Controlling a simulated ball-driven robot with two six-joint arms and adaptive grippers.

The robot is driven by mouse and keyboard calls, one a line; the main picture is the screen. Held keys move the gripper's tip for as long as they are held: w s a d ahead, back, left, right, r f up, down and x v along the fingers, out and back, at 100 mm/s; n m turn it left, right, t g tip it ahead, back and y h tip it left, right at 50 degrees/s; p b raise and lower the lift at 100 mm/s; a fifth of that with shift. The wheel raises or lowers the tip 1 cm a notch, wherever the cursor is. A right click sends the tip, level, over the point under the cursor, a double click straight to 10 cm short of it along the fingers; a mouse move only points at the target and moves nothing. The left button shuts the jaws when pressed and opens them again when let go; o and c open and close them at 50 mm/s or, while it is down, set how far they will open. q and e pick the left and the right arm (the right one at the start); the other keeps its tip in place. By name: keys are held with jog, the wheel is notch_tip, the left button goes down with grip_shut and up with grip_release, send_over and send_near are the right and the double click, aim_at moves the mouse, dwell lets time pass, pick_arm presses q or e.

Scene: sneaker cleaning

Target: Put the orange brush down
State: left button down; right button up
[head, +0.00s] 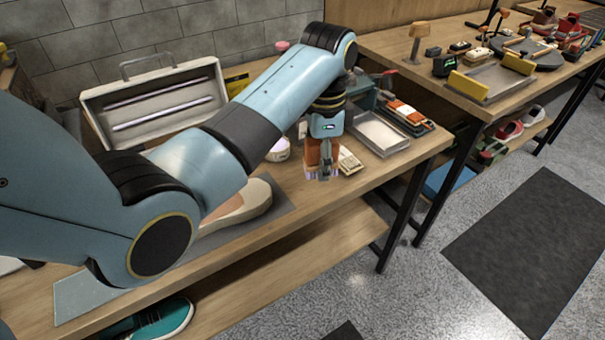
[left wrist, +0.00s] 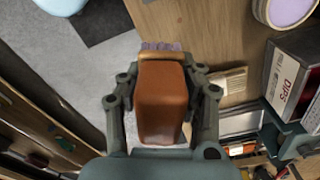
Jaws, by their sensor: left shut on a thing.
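My left gripper (head: 322,172) is shut on the orange brush (head: 312,152) over the front part of the wooden bench (head: 372,184). In the left wrist view the brush (left wrist: 161,100) is a brown-orange block between both fingers, with pale purple bristles at its far end. In the head view the bristles point down near the bench top; I cannot tell whether they touch it. My right gripper is not in view.
A metal tray (head: 380,133) and an orange-topped box (head: 408,118) stand further right. A round tub (head: 279,150) is behind, and a beige shoe (head: 240,205) lies on a grey mat to the left.

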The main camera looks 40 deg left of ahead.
pick_arm(q)
send_over(300, 182)
jog(key=f, duration=0.3)
jog(key=shift+d, duration=0.35)
jog(key=shift+w+a+f, duration=0.1)
jog(key=shift+a+f, duration=0.15)
notch_tip(300, 182, down, 3)
jog(key=shift+f, duration=0.55)
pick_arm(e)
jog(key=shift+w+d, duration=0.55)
pick_arm(q)
jog(key=shift+f, duration=0.1)
jog(key=c, duration=1.3)
grip_release()
jog(key=o, duration=0.4)
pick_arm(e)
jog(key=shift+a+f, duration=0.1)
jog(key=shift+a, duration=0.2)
